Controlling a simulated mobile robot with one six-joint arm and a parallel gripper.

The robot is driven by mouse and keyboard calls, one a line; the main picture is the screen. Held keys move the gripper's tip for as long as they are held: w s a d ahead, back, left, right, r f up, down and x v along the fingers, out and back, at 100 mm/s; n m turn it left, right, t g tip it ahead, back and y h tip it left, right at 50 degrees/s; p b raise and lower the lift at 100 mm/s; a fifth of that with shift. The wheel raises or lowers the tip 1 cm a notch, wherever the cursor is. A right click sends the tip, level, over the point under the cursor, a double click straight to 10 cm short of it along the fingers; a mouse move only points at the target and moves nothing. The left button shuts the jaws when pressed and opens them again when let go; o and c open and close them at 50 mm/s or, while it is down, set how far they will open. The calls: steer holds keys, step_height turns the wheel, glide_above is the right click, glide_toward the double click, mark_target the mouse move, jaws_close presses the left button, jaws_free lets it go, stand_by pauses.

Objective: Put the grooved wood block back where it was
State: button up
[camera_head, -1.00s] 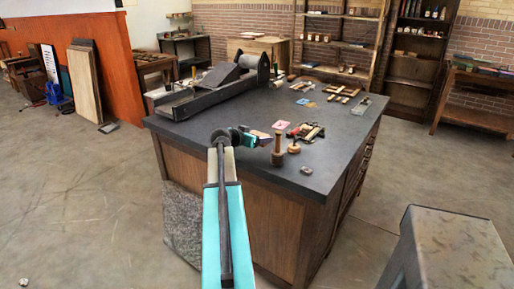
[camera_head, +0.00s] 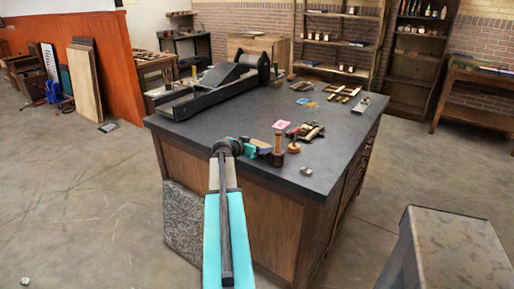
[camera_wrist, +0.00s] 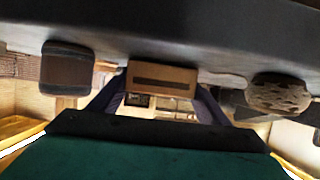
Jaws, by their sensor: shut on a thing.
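The grooved wood block (camera_wrist: 162,77) is tan with a dark slot along its face. In the wrist view it sits between the two dark fingers of my gripper (camera_wrist: 161,86), which is shut on it. The dark benchtop fills the top of that view, close to the block; I cannot tell whether they touch. In the head view my gripper (camera_head: 261,146) is low over the near part of the bench (camera_head: 225,122), just left of an upright wooden-handled tool (camera_head: 278,146). The block is hardly distinguishable there.
A red-brown knobbed tool (camera_head: 294,141) stands right of the wooden-handled one. A small metal piece (camera_head: 306,171) lies near the front edge. A long press (camera_head: 205,92) occupies the back left.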

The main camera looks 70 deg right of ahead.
steer(key=shift+f, duration=0.2)
stand_by(0.3)
steer(key=o, duration=1.1)
steer(key=shift+r, duration=0.2)
steer(key=b+v, duration=0.2)
steer(key=v, duration=1)
steer(key=shift+f, duration=0.1)
steer(key=shift+f, duration=0.1)
